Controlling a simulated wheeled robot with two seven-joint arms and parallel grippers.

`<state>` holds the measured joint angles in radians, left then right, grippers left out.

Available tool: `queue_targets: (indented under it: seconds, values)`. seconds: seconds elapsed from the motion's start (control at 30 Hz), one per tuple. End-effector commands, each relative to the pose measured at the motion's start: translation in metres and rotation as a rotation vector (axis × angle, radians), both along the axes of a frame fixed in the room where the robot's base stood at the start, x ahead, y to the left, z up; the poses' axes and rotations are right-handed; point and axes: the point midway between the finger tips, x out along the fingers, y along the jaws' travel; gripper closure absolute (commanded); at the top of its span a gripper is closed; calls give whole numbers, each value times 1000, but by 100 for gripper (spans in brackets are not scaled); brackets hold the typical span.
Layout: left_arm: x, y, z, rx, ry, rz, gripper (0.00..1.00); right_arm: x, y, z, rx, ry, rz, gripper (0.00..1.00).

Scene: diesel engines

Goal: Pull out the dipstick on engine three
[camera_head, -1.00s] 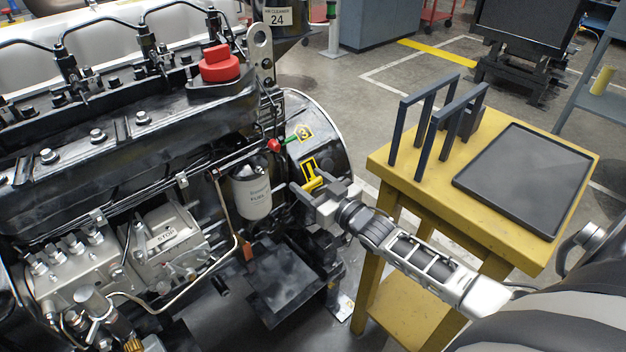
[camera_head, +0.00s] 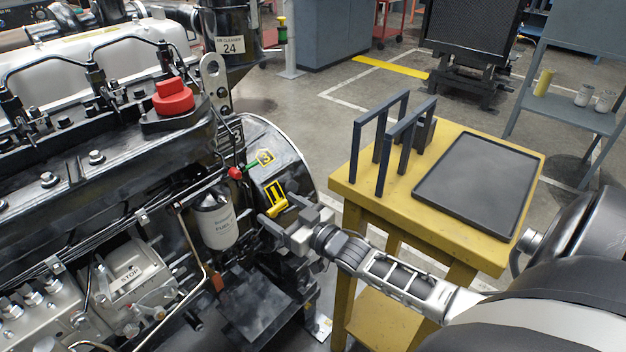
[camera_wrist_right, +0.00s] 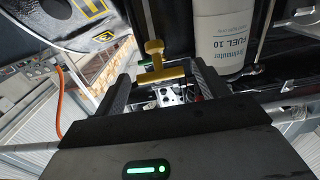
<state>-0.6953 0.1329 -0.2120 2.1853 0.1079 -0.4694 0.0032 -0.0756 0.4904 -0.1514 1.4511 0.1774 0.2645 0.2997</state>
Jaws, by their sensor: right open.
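My right gripper (camera_head: 274,222) is close beside the handle in the head view. Its two fingers (camera_wrist_right: 164,84) are apart in the wrist view, with nothing clamped. Whether either finger touches the handle cannot be told. My left gripper is not in view.
A white fuel filter (camera_head: 214,222) stands close to the left of the right gripper. A red knob (camera_head: 235,173) is just above. A yellow table (camera_head: 350,180) with a dark tray (camera_head: 480,185) and dark upright frames (camera_head: 400,140) stands to the right. An orange cable (camera_wrist_right: 62,105) shows in the wrist view.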

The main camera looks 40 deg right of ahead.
Motion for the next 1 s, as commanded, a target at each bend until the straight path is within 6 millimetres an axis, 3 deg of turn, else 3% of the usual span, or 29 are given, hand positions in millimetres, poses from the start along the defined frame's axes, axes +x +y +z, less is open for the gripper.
queue_targets:
  seconds: [0.3,0.5,0.7,1.0]
  values:
    - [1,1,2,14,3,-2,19,-78,-12,-1,-1,8,1,27]
    - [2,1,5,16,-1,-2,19,-117,-18,0,-2,5,1,27]
    - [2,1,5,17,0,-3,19,-136,-22,0,-1,4,0,27]
    - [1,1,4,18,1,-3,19,-139,-22,0,-1,1,0,27]
